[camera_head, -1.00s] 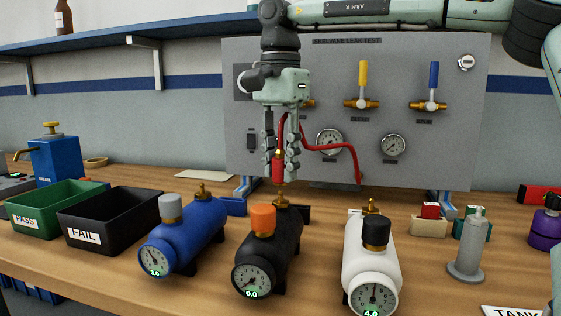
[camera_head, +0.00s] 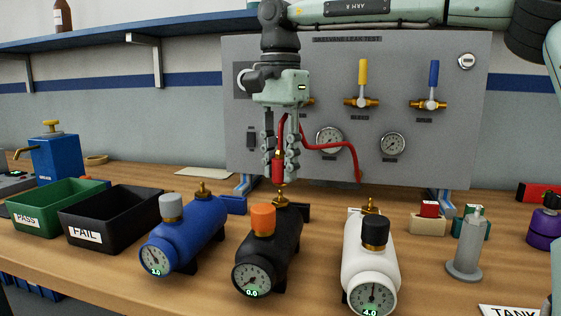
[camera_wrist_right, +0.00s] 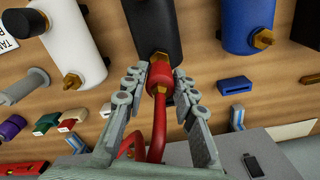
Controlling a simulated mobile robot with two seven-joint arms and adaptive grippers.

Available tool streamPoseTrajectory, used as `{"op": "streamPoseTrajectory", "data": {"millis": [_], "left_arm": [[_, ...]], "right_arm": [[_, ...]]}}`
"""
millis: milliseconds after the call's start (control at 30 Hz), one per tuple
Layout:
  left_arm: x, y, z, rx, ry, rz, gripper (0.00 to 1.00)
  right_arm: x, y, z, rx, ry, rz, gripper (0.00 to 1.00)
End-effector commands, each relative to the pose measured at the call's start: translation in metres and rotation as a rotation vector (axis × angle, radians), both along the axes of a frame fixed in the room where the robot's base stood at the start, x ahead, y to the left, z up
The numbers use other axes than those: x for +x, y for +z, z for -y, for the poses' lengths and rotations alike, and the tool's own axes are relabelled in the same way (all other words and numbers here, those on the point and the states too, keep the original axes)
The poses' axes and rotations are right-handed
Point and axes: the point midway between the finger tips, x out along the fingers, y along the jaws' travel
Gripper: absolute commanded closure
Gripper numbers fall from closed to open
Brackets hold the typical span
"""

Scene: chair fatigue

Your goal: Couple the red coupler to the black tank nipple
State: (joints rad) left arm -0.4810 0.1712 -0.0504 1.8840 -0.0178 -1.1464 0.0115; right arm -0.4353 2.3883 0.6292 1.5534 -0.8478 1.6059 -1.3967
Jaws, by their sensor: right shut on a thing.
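The red coupler (camera_head: 278,167) is upright between the fingers of my right gripper (camera_head: 279,170), which is shut on it. A red hose runs from its top to the panel. The black tank (camera_head: 268,250) lies on the bench with an orange cap and a gauge reading 0.0. Its brass nipple (camera_head: 281,195) is directly below the coupler; I cannot tell whether they touch. In the right wrist view the coupler (camera_wrist_right: 158,80) sits between the fingertips, and the brass nipple (camera_wrist_right: 160,58) shows just past it, against the black tank (camera_wrist_right: 152,25). My left gripper is out of view.
A blue tank (camera_head: 183,236) stands left of the black tank and a white tank (camera_head: 369,265) right of it. The leak test panel (camera_head: 460,130) stands behind. Green PASS (camera_head: 35,220) and black FAIL (camera_head: 85,236) bins sit at left. A grey cylinder (camera_head: 466,250) stands at right.

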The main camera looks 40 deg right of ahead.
Motion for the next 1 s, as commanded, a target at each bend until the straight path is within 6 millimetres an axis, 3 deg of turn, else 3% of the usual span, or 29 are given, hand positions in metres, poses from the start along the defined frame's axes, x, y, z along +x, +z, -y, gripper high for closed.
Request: {"op": "streamPoseTrajectory", "data": {"millis": [1000], "left_arm": [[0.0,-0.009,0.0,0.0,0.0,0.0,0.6]], "right_arm": [[0.0,-0.026,0.0,0.0,0.0,0.0,1.0]]}}
